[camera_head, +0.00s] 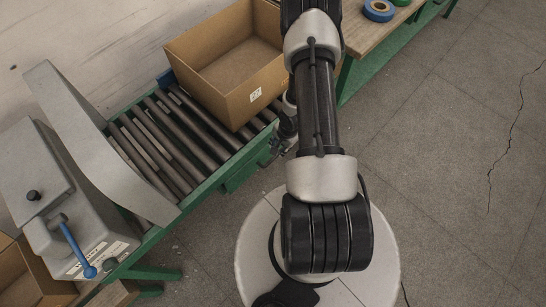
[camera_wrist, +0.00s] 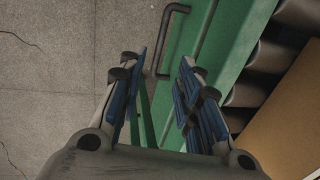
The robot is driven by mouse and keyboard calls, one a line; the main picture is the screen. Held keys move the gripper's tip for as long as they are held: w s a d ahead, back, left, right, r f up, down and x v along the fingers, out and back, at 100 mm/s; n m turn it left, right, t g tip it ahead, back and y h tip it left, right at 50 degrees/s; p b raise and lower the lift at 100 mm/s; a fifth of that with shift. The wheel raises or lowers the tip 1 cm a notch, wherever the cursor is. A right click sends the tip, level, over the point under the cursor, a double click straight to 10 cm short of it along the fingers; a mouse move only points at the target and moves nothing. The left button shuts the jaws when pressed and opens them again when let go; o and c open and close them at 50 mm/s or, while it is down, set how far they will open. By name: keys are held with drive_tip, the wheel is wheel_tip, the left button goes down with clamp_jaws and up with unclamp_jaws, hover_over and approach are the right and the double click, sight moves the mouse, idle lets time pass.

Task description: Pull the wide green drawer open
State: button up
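The wide green drawer (camera_wrist: 208,45) shows its green front in the wrist view, with a dark bar handle (camera_wrist: 171,35) on it. In the head view the green drawer front (camera_head: 238,174) hangs under the roller conveyor's edge, partly hidden by my arm. My gripper (camera_wrist: 164,58) is open, with blue-padded fingers apart and nothing held. In the picture the lower end of the handle lies between the fingertips; whether the fingers reach around it in depth I cannot tell. In the head view my gripper (camera_head: 272,152) is beside the drawer front, mostly hidden.
A cardboard box (camera_head: 232,62) stands on the roller conveyor (camera_head: 165,130). A grey machine with a blue lever (camera_head: 75,246) is at the left. A wooden table (camera_head: 372,27) with tape rolls (camera_head: 379,9) is at the top. The floor (camera_head: 450,150) at the right is clear.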

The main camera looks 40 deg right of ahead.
sight(274, 158)
drive_tip(key=w+f+b, duration=0.1)
drive_tip(key=f, duration=0.3)
drive_tip(key=f+b, duration=0.1)
drive_tip(key=f, duration=0.3)
drive_tip(key=w+f+b, duration=0.1)
drive_tip(key=f+b, duration=0.1)
drive_tip(key=f, duration=0.2)
drive_tip(key=shift+w+a+f, duration=0.2)
drive_tip(key=shift+w+f, duration=0.1)
drive_tip(key=shift+f, duration=0.1)
drive_tip(key=shift+c, duration=0.2)
clamp_jaws()
